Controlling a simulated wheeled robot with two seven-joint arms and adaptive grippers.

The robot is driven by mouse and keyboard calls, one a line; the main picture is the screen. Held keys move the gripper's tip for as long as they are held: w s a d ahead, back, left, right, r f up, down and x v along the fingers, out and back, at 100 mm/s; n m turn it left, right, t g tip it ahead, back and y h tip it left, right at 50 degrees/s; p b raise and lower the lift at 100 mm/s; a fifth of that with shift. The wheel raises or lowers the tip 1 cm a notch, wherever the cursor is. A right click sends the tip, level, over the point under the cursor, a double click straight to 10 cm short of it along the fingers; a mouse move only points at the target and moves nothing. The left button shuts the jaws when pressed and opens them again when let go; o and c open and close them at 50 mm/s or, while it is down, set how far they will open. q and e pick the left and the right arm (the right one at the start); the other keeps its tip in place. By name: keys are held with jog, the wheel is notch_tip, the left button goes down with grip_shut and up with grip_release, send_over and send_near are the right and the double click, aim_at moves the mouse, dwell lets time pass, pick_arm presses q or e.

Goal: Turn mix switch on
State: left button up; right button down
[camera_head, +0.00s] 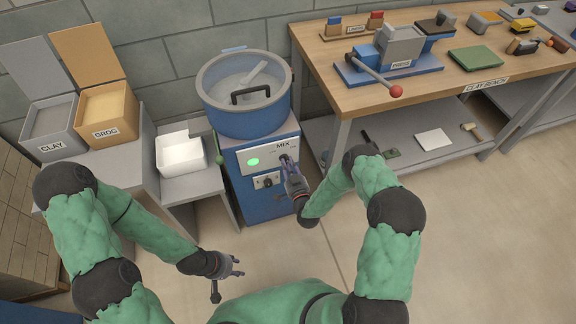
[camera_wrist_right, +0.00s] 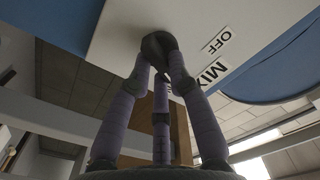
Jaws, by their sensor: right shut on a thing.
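The blue mixer (camera_head: 248,112) stands in the middle of the head view. Its white front panel (camera_head: 245,150) carries a MIX label and a green light (camera_head: 253,162). The dark mix switch (camera_wrist_right: 158,44) shows in the right wrist view, on the panel beside the OFF and MIX labels. My right gripper (camera_head: 289,166) is at the panel's right side, and its purple fingers are shut on the switch; they partly hide it. My left gripper (camera_head: 238,266) is low in front of the mixer, open and empty, apart from everything.
Clay (camera_head: 50,122) and grog (camera_head: 108,110) bins and a white container (camera_head: 181,153) stand left of the mixer. A wooden clay bench (camera_head: 335,98) with a press (camera_head: 390,55) and a red-tipped lever is at right. The floor in front is clear.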

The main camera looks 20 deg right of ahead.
jog(key=shift+f+m, duration=0.1)
jog(key=shift+m, duration=1)
jog(key=c, duration=1.1)
grip_release()
jog(key=shift+c, duration=0.2)
jog(key=s, duration=1.2)
jog(key=shift+d, duration=0.25)
